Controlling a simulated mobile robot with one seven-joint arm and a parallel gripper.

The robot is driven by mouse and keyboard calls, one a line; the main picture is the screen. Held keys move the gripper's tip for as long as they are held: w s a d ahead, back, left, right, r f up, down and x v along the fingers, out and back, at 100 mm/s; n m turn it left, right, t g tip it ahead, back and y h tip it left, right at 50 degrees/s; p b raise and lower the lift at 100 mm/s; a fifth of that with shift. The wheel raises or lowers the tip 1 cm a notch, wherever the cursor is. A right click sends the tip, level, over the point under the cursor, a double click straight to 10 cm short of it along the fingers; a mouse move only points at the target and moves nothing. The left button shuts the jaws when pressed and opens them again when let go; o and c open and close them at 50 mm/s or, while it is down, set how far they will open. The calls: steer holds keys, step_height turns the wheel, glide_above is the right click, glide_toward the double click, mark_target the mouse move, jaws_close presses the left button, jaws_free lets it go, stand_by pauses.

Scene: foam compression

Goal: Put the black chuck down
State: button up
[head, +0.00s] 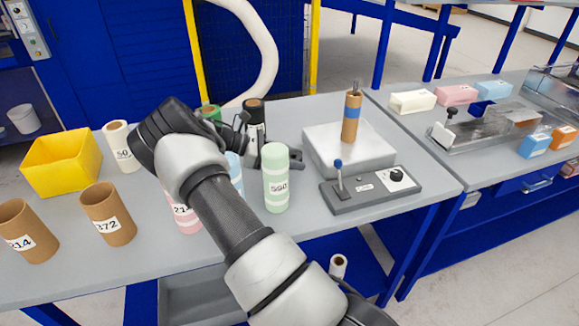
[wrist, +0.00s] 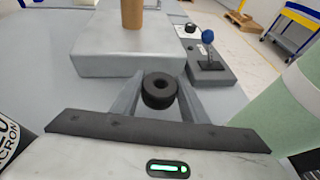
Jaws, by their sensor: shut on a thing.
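The black chuck (wrist: 158,92) is a short dark ring with a central hole. In the wrist view it sits between the two fingertips of my gripper (wrist: 158,98), which is shut on it. The grey bench top lies around it. I cannot tell whether the chuck touches the bench. In the head view, my wrist and the cylinders hide most of the gripper, and I cannot make out the chuck clearly.
A pale block (head: 345,150) carrying a brown tube (head: 352,118) stands ahead. A grey control box (head: 370,190) with a blue-knobbed lever is to its right. A mint cylinder (head: 276,180) stands close beside the gripper. Brown tubes (head: 108,215) and a yellow bin (head: 62,165) are left.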

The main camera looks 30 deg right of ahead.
mark_target(293, 173)
steer(key=shift+f, duration=1.65)
steer(key=shift+f, duration=0.2)
steer(key=o, duration=1.1)
steer(key=shift+r, duration=0.15)
steer(key=v, duration=1.2)
steer(key=shift+b, duration=0.3)
